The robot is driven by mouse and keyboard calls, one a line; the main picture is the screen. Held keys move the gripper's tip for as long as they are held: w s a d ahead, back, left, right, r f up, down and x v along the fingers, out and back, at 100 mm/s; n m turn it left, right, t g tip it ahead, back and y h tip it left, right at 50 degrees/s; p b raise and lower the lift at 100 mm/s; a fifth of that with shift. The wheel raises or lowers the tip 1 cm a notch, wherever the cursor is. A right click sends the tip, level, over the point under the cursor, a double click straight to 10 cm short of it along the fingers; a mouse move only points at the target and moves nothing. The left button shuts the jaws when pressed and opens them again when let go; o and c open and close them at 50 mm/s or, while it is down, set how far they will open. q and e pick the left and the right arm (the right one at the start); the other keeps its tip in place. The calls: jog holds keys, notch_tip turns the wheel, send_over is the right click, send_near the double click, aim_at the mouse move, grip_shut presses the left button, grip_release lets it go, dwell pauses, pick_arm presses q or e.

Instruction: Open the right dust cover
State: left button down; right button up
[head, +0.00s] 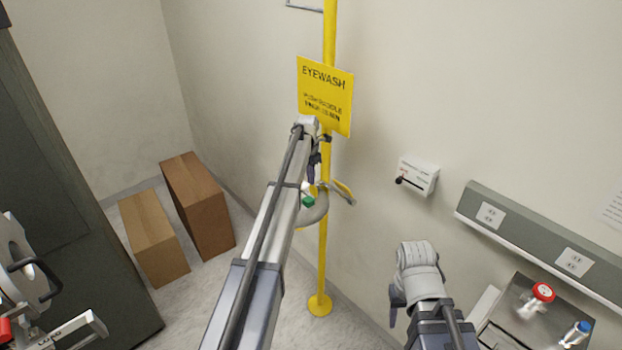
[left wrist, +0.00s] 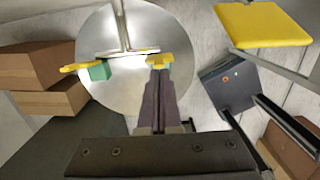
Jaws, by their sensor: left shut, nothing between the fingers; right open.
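The eyewash bowl (head: 317,213) is fixed to a yellow pole and shows as a round steel dish in the left wrist view (left wrist: 115,25). One green spray head (left wrist: 99,71) has a yellow dust cover (left wrist: 76,67) sticking out to its left. A second yellow dust cover (left wrist: 158,61) lies on the right, at the tips of my left gripper (left wrist: 160,75); I cannot tell whether they touch. The left gripper is shut and empty, and also shows above the bowl in the head view (head: 315,172). My right gripper (head: 397,298) is open, low near the wall, partly hidden by its arm.
The yellow pole (head: 323,262) carries an EYEWASH sign (head: 325,92) above the bowl. A yellow paddle (head: 343,188) sticks out right of the bowl. Two cardboard boxes (head: 153,238) stand on the floor to the left.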

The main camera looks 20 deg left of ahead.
jog(key=shift+r+p, duration=0.35)
jog(key=shift+r, duration=0.15)
jog(key=shift+f, duration=0.1)
